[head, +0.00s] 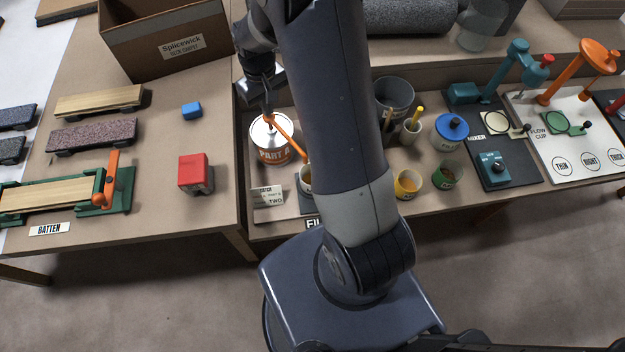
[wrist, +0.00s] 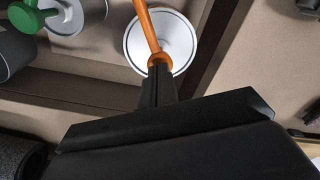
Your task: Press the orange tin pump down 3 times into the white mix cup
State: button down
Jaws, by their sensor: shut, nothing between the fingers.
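The orange-labelled tin (head: 264,148), marked PART A, stands at the left end of the right bench in the head view. Its orange pump (head: 285,132) rises from the white lid and reaches right and toward me. The mix cup (head: 305,178) stands below the spout end and is partly hidden by my arm. My gripper (head: 268,115) is over the tin at the pump's top. In the wrist view my shut fingers (wrist: 159,78) meet the near end of the orange pump (wrist: 149,35) above the white lid (wrist: 178,40). I cannot tell whether they touch it.
A recipe card (head: 268,197) stands in front of the tin. A grey bucket (head: 396,95), a blue-lidded pot (head: 451,130) and a yellow cup (head: 408,184) stand right of my arm. A cardboard box (head: 165,40) and a red block (head: 194,172) are on the left bench.

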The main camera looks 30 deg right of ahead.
jog(key=shift+f+b, duration=0.7)
jog(key=shift+f, duration=0.35)
jog(key=shift+r+p, duration=1.1)
jog(key=shift+r, duration=0.4)
notch_tip(320, 180, up, 6)
jog(key=p, duration=0.4)
